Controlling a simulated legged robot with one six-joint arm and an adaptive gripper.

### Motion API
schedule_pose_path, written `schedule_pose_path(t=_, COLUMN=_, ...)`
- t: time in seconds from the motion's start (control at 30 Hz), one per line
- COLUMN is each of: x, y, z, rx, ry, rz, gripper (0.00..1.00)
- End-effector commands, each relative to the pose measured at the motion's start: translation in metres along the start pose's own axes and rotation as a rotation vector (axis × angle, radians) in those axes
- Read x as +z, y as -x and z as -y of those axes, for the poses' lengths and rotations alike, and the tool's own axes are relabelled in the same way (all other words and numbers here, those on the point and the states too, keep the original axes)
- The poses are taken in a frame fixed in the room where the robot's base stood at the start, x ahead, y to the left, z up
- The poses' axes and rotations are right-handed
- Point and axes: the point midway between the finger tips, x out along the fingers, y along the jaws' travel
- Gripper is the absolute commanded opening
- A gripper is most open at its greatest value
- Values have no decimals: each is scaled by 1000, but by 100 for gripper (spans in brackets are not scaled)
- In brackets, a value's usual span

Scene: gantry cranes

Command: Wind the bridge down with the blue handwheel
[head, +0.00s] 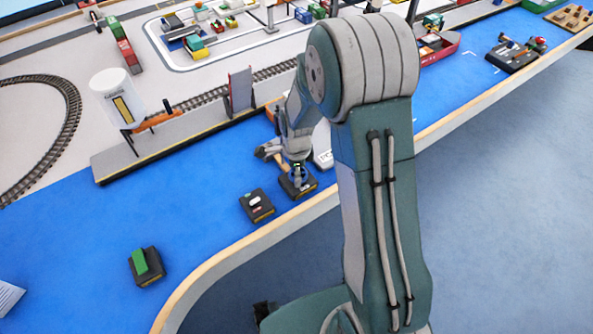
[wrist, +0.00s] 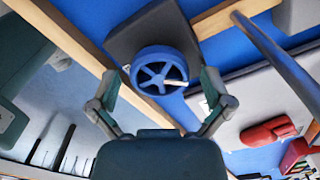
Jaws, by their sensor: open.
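The blue handwheel (wrist: 149,75) sits on a dark control box (wrist: 130,32) in the wrist view. It has several spokes and a small pale handle on its lower right. My gripper (wrist: 161,80) is open, with one finger on each side of the wheel; contact cannot be told. In the head view my gripper (head: 297,168) is over the box (head: 301,190) near the table edge, and mostly hides the wheel. I cannot clearly make out the bridge; part of the layout is hidden behind my arm.
A box with a pale switch (head: 257,206) stands left of the wheel's box. A box with a green rocker (head: 146,266) is farther left. A dark upright panel (head: 240,92) and a white tank (head: 117,98) stand behind. The wooden table edge (head: 235,252) runs in front.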

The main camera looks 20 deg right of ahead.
Motion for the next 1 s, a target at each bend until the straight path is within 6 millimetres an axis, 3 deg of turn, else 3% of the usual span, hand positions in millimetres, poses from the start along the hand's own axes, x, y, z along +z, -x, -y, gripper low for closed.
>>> schedule_pose_path(t=0.1, x=0, y=0, z=0, rx=0, ry=0, rz=0, gripper=96)
schedule_pose_path(t=0.2, x=0, y=0, z=0, rx=0, ry=0, rz=0, gripper=51)
schedule_pose_path(t=0.27, x=0, y=0, z=0, rx=0, ry=0, rz=0, gripper=28)
schedule_pose_path(t=0.67, x=0, y=0, z=1, rx=-1, ry=32, rz=0, gripper=28)
schedule_pose_path(t=1.0, x=0, y=0, z=0, rx=-1, ry=240, rz=0, gripper=28)
